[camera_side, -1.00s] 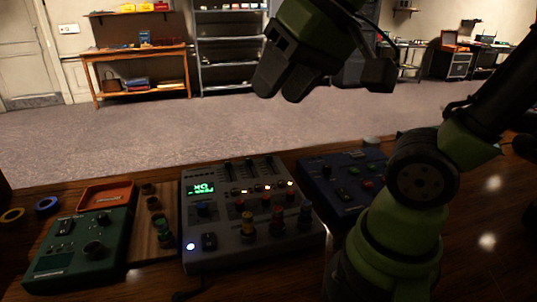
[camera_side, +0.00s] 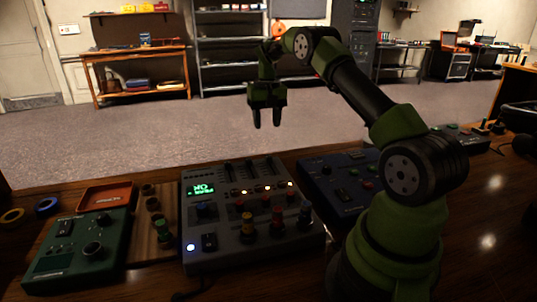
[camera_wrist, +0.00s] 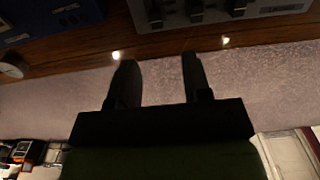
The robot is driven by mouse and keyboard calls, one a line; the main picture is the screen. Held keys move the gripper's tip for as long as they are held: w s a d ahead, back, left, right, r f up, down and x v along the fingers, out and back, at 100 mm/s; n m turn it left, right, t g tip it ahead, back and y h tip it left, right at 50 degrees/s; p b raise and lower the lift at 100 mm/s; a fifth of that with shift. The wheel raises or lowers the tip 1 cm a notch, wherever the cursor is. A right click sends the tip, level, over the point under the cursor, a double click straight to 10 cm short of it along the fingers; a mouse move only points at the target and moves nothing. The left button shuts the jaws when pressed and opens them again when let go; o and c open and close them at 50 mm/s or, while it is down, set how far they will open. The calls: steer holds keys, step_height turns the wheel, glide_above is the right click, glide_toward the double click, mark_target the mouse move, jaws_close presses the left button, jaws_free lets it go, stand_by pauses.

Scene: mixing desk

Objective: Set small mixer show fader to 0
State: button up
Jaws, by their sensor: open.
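The grey mixer (camera_side: 262,252) sits on the desk in the middle of the side view, with a lit green display (camera_side: 201,189), a row of small lit buttons and several coloured knobs. Three fader slots (camera_side: 249,170) run along its far part; I cannot tell which is the show fader or read its setting. My gripper (camera_side: 267,125) hangs pointing down above and beyond the mixer's far edge, open and empty. In the wrist view, my open fingers (camera_wrist: 158,60) point towards the desk edge, and dark fader caps (camera_wrist: 195,10) on the grey mixer show at the top, apart from them.
A green box (camera_side: 75,262) with a knob and an orange tray (camera_side: 106,197) are left of the mixer. A blue box (camera_side: 338,185) with buttons is on its right, partly behind my arm. Air above the mixer is clear.

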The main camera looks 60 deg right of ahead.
mark_target(269, 156)
steer(key=shift+s+d+f, duration=0.1)
steer(key=shift+d+f, duration=0.1)
steer(key=shift+f, duration=0.25)
steer(key=shift+s+d+f, duration=0.1)
steer(key=shift+d+f, duration=0.05)
steer(key=shift+f, duration=0.25)
step_height(269, 156, down, 9)
steer(key=shift+w+f, duration=0.1)
jaws_close()
